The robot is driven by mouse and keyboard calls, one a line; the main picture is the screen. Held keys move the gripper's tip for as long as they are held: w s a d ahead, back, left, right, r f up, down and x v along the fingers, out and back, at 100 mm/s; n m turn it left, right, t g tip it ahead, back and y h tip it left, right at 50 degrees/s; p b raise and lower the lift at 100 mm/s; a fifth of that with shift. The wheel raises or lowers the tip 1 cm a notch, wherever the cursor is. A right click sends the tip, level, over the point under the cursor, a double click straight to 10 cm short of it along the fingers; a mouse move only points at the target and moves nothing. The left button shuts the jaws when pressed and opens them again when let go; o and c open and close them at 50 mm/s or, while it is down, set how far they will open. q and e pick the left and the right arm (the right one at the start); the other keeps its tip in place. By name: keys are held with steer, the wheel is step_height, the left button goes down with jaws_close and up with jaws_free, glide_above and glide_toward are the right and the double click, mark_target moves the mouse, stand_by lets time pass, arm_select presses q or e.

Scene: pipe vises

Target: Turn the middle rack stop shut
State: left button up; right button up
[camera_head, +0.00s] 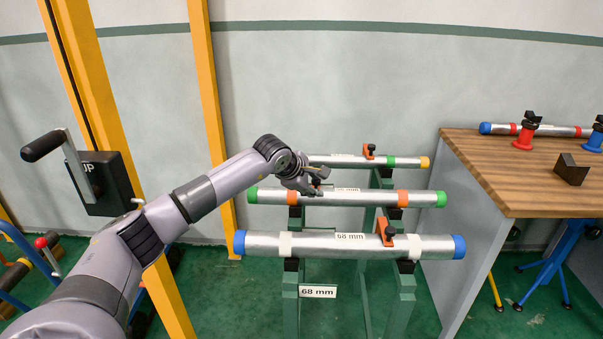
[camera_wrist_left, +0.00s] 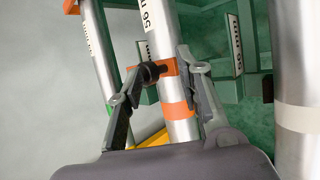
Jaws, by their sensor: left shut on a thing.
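The middle rack's pipe (camera_head: 345,198) is silver with green end caps and orange bands, and it lies across the green stand. In the left wrist view, the middle rack stop (camera_wrist_left: 168,67) is a small orange plate with a black knob (camera_wrist_left: 152,73), set across this pipe (camera_wrist_left: 162,32). My left gripper (camera_head: 316,184) reaches the pipe's left part in the head view and hides most of the stop there. In the left wrist view, its fingers (camera_wrist_left: 160,66) are closed on the stop, one on each side. My right gripper is in neither view.
A front pipe (camera_head: 330,244) with blue caps and its orange stop (camera_head: 383,232) lies nearer. A back pipe (camera_head: 345,161) has another orange stop (camera_head: 369,151). A wooden workbench (camera_head: 470,155) stands right. Yellow posts (camera_head: 208,90) and a black crank box (camera_head: 106,183) are left.

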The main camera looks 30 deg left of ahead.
arm_select(q)
steer(key=v, duration=1.1)
steer(key=shift+r, duration=0.15)
steer(key=shift+w+a, duration=0.1)
